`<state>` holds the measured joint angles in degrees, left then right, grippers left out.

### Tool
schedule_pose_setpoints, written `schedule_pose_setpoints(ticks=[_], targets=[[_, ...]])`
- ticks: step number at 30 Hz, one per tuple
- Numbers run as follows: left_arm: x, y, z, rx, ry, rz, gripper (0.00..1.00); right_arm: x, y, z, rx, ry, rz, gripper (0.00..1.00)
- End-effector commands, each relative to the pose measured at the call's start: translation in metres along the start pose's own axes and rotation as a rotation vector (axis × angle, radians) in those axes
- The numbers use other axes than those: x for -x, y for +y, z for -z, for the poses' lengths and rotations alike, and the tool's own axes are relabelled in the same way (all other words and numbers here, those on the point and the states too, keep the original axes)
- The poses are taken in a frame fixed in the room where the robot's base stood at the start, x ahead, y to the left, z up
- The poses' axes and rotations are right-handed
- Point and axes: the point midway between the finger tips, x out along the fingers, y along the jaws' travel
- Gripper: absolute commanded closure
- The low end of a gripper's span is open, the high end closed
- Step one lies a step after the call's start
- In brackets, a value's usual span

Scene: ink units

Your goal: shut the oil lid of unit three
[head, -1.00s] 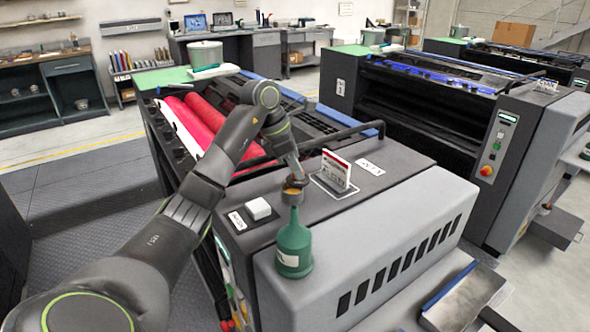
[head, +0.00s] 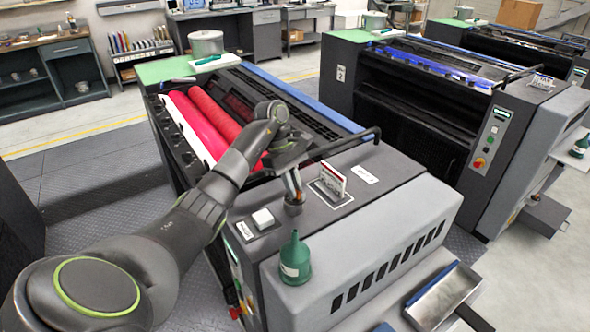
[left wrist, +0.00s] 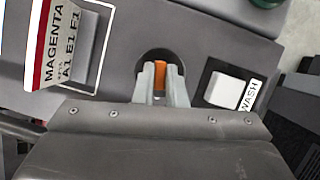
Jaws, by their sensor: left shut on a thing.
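My left gripper (head: 293,200) reaches down to the grey top of the near ink unit (head: 400,187). In the left wrist view its fingers (left wrist: 160,85) are shut on an orange piece (left wrist: 160,72), apparently the oil lid's tab. This sits at a dark round opening in the unit's top. Whether the lid lies flat or tilted is hidden by the fingers. A green oil bottle (head: 295,262) with a spout stands upright in front of the gripper. My right gripper is not in view.
A white wash button (head: 263,218) is left of the gripper; it also shows in the left wrist view (left wrist: 222,90). A magenta card (head: 332,180) stands to the right. A black rail (head: 340,142) and red rollers (head: 195,125) lie behind. A tray (head: 445,292) is at lower right.

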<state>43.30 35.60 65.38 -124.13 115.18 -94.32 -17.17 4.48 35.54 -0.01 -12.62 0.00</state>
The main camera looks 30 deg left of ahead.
Motion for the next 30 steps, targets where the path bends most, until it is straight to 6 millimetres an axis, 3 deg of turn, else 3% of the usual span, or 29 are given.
schedule_pose_setpoints(ticks=[1,9,29,30], targets=[[0.005,-0.001,-0.003,-0.029,-0.002,0.013,1.00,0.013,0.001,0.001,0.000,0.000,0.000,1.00],[0.003,-0.004,-0.001,-0.157,0.000,0.066,1.00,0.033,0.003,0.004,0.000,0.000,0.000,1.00],[0.000,-0.006,0.001,-0.213,0.002,0.089,1.00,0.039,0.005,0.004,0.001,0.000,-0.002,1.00],[0.000,-0.006,0.001,-0.212,0.002,0.089,0.87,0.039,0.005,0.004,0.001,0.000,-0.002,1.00]])
